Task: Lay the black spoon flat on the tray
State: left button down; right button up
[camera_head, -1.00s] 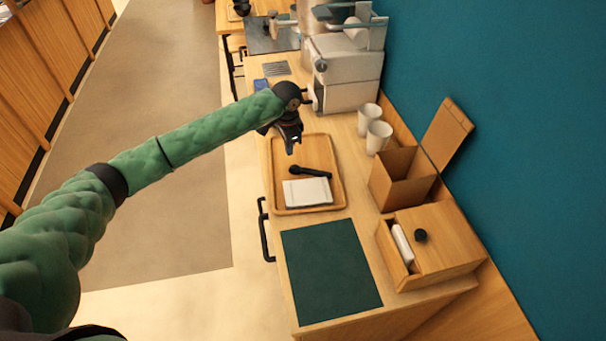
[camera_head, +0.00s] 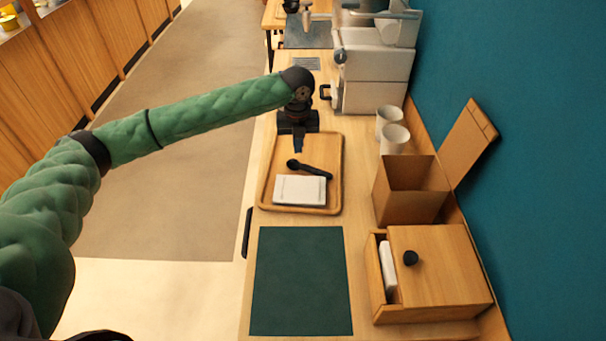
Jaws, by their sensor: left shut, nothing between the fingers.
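The black spoon (camera_head: 312,170) lies on the wooden tray (camera_head: 334,190), just above a white folded napkin or pad (camera_head: 300,190). Its bowl end points left and its handle slants down to the right. The spoon looks flat, though I cannot tell whether its handle touches the white piece. My left gripper (camera_head: 298,149) is shut and empty, pointing down above the tray's far part, just beyond the spoon and apart from it. My right gripper is not in view.
A dark green mat (camera_head: 300,282) lies in front of the tray. To the right stand an open wooden box (camera_head: 409,205), a lidded wooden box (camera_head: 440,265) with a black knob, and two white cups (camera_head: 394,138). A coffee machine (camera_head: 375,75) stands behind.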

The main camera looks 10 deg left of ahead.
aim_at(298, 161)
pick_arm(q)
jog(key=shift+m, duration=0.3)
jog(key=shift+s+f+p, duration=0.15)
jog(key=shift+f+p, duration=1.75)
jog(key=shift+f, duration=3.15)
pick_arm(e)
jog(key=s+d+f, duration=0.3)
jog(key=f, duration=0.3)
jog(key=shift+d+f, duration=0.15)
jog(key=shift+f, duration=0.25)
pick_arm(q)
jog(key=shift+w+a, duration=0.15)
jog(key=shift+w, duration=0.4)
jog(key=shift+w+a, duration=0.15)
jog(key=shift+w, duration=0.55)
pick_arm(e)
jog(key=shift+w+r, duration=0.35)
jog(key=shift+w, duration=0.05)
pick_arm(q)
jog(key=shift+r, duration=0.15)
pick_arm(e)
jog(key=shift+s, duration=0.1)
